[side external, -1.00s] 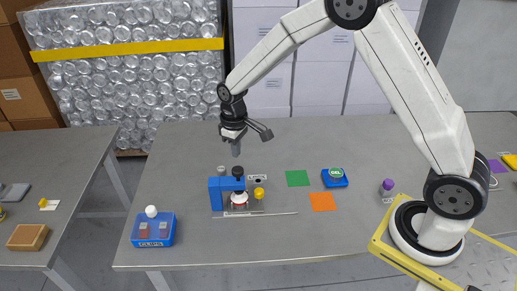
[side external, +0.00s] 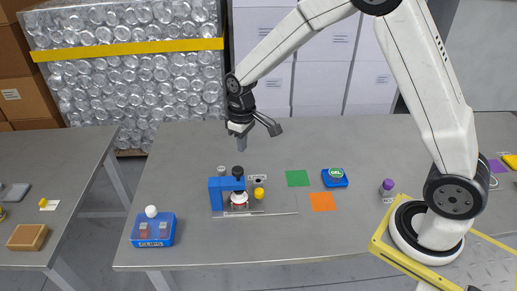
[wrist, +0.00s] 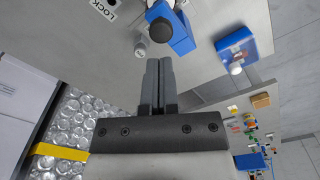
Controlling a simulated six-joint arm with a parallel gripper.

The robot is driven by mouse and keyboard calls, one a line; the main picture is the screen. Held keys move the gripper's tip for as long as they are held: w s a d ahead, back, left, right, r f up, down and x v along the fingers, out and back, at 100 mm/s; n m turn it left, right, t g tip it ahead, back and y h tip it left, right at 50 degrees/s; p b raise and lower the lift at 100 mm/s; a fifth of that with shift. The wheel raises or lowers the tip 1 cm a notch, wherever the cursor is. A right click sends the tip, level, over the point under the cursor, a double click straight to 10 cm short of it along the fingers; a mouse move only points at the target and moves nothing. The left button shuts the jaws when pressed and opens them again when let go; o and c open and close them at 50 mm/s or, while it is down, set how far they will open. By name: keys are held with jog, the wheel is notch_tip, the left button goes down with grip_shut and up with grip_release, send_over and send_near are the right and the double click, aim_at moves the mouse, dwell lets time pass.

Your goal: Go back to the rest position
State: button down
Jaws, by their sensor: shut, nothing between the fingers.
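My gripper (side external: 241,143) hangs in the air above and behind the blue cup press, fingers pointing down. It is shut and empty; in the wrist view its two fingers (wrist: 158,66) lie together. The blue press (side external: 215,193) stands on the table with a black knob (side external: 238,171) on top and a yellow knob (side external: 259,193) at its right. A red and white cup (side external: 239,199) sits under the press head. The press also shows in the wrist view (wrist: 180,38), apart from the fingertips.
A blue box with a white knob (side external: 152,232) stands left of the press. To the right are a green square (side external: 297,178), an orange square (side external: 322,202), a blue GEL container (side external: 335,181) and a purple-capped bottle (side external: 387,186). The table's back is clear.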

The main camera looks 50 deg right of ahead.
jog(key=s+d+r+m+t, duration=0.1)
jog(key=s+r+m+t, duration=0.1)
jog(key=s, duration=1.5)
jog(key=shift+s+d+m, duration=0.25)
jog(key=shift+d+m, duration=0.05)
jog(key=shift+d, duration=0.1)
